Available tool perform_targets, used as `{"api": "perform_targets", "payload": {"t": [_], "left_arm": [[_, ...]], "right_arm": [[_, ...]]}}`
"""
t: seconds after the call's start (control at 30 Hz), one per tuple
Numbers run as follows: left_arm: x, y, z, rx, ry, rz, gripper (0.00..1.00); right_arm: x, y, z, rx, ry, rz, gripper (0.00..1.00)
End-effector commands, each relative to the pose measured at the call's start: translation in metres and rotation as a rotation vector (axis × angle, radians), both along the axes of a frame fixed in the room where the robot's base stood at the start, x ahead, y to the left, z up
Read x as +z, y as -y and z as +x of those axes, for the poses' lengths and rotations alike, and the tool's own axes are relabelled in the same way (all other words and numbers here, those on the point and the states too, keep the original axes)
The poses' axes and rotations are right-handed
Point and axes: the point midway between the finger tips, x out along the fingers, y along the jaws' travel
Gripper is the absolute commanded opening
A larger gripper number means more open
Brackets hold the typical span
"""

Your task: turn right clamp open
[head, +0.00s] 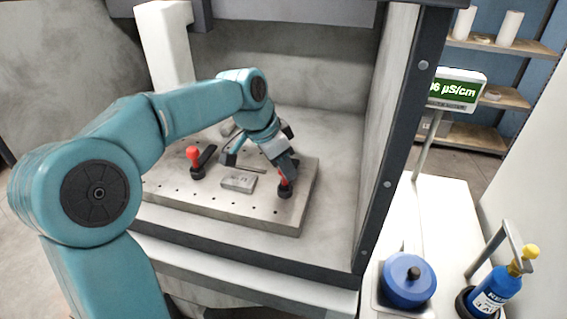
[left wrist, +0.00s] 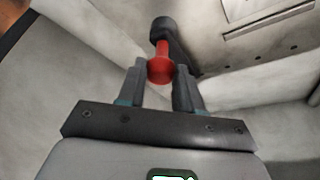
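The right clamp (head: 285,193) stands near the right edge of the perforated plate, with a dark base and a red handle mostly hidden by my left gripper (head: 284,172). In the left wrist view its red handle (left wrist: 160,68) sits between the two fingertips of my left gripper (left wrist: 160,76). The fingers look in contact with the handle on both sides. The clamp's dark body shows beyond it. The left clamp (head: 194,156), with an upright red handle and a dark arm, stands further left on the plate. My right gripper is in neither view.
The perforated plate (head: 215,203) lies in a grey-walled enclosure, with a small grey block (head: 238,182) between the clamps. A dark frame post (head: 395,165) bounds the enclosure on the right. Outside are a blue pot (head: 407,280), a blue bottle (head: 494,290) and a meter display (head: 455,90).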

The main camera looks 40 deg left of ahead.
Motion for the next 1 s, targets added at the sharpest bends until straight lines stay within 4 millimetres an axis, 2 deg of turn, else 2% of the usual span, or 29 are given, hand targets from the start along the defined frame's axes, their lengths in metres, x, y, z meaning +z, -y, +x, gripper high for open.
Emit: {"api": "perform_targets", "payload": {"t": [0.03, 0.07, 0.1, 0.37, 0.47, 0.57, 0.8, 1.0], "left_arm": [[0.002, -0.001, 0.000, 0.001, 0.002, 0.004, 0.48], [0.002, -0.001, 0.000, 0.001, 0.002, 0.004, 0.57], [0.001, -0.001, 0.000, 0.001, 0.002, 0.004, 0.60], [0.001, -0.001, 0.000, 0.001, 0.001, 0.001, 0.60], [0.008, -0.001, -0.002, 0.001, 0.004, 0.002, 0.60], [0.024, -0.003, -0.009, 0.002, 0.005, 0.003, 0.60], [0.077, -0.010, -0.029, 0.002, 0.006, 0.003, 0.60], [0.105, -0.013, -0.041, 0.002, 0.005, 0.002, 0.60]], "right_arm": [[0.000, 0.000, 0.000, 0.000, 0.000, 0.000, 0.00], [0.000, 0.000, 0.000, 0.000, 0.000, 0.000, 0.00], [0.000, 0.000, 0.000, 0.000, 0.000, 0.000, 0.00], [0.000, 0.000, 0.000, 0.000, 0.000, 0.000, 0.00], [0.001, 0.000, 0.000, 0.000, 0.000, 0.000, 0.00], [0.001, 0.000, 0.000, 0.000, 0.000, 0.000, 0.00], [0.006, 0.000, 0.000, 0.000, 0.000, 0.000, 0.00], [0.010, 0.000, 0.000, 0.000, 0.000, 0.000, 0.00]]}}
